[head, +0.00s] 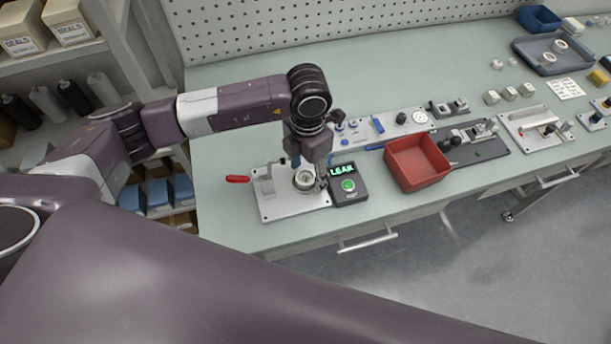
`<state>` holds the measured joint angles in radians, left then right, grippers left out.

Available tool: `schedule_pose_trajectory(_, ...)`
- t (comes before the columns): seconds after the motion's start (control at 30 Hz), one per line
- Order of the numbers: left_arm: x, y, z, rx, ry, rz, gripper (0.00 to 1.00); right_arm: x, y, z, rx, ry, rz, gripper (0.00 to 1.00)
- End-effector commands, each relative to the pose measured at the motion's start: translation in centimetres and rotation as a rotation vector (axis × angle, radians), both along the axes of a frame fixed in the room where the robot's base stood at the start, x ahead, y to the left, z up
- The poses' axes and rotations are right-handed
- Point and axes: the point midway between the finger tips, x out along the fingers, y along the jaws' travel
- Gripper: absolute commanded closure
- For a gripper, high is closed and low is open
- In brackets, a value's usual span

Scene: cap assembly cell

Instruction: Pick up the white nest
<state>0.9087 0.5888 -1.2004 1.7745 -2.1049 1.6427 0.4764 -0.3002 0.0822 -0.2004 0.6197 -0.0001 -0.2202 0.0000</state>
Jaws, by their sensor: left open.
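A round, pale ring-shaped piece (306,182), which looks like the white nest, sits on the light metal plate of a fixture (285,212) on the left part of the bench. My left gripper (314,178) points down right at this piece, with its jaws open. Its fingers cover part of the piece's right side, and I cannot tell whether they touch it. The fixture has a lever with a red handle (238,179) sticking out to the left. My right gripper is not in view.
A dark box (349,191) with a green "LEAK" display stands close to the right of the fixture. A red bin (417,162) and several other fixtures lie further right. A blue-grey tray (580,62) with round white pieces is at the back right. The bench's (222,222) front left is clear.

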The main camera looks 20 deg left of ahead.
Motion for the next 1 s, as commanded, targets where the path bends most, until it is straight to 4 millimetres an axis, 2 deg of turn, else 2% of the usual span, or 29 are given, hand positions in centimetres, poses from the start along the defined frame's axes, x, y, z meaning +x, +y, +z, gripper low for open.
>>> schedule_pose_trajectory(0.13,0.0,0.0,0.0,0.000,0.000,0.000,0.46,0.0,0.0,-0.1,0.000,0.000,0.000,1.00)
schedule_pose_trajectory(0.57,0.0,0.0,0.0,-0.001,0.000,0.000,0.93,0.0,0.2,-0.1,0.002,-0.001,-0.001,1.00)
schedule_pose_trajectory(0.83,0.1,0.0,0.3,-0.001,-0.002,0.000,0.93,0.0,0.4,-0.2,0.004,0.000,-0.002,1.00)
schedule_pose_trajectory(1.0,0.1,0.0,1.6,-0.002,-0.002,-0.001,0.93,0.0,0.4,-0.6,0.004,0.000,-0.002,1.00)
